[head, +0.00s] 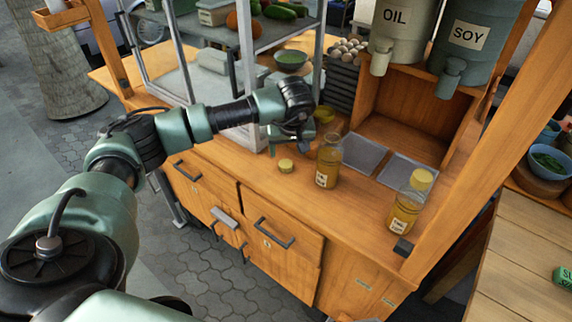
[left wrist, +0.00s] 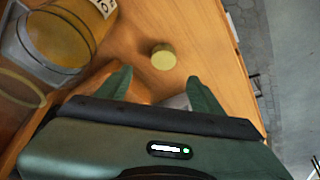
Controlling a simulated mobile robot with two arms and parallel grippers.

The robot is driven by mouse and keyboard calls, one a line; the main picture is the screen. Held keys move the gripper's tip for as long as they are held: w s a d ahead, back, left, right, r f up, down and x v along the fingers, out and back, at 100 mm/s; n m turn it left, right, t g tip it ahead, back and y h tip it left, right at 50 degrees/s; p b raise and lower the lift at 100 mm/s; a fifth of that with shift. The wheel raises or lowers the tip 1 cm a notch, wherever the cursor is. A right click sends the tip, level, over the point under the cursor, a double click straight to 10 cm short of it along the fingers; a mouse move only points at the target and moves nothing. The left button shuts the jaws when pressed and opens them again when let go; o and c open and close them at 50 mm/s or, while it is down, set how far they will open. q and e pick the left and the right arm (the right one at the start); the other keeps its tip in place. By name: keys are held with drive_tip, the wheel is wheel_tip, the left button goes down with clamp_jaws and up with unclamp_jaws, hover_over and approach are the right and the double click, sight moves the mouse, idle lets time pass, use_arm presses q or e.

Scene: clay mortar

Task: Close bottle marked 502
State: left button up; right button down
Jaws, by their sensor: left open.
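An open bottle (head: 328,163) of amber liquid with a small label stands upright on the wooden counter, with no cap on its neck. Its label is too small to read surely. A loose yellow cap (head: 286,166) lies flat on the counter to its left, near the front edge. My left gripper (head: 299,143) is above the counter behind the cap, partly hidden by its own wrist. In the left wrist view my left gripper (left wrist: 160,86) is open and empty, with the cap (left wrist: 163,57) beyond the fingertips and the bottle (left wrist: 68,35) at upper left. My right gripper is not seen.
A second amber bottle (head: 408,203) with a yellow cap on stands to the right. Grey trays (head: 362,156) lie behind the bottles. OIL (head: 403,35) and SOY (head: 471,45) dispensers stand above a wooden box. A glass-and-metal shelf (head: 245,70) rises behind my left arm.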

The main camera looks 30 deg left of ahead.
sight(285, 163)
use_arm(q)
drive_tip(key=shift+x, duration=1.2)
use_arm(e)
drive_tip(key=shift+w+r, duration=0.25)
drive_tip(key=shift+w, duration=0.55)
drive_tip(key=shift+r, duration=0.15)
use_arm(q)
drive_tip(key=x, duration=0.1)
drive_tip(key=p+x, duration=0.1)
drive_tip(key=x, duration=0.1)
drive_tip(key=p+x, duration=0.1)
drive_tip(key=shift+s+a+f, duration=0.15)
drive_tip(key=shift+s+f, duration=0.2)
drive_tip(key=shift+w+f, duration=0.1)
drive_tip(key=shift+f, duration=0.2)
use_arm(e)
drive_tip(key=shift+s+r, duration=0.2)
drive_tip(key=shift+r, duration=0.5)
use_arm(q)
drive_tip(key=c, duration=1.4)
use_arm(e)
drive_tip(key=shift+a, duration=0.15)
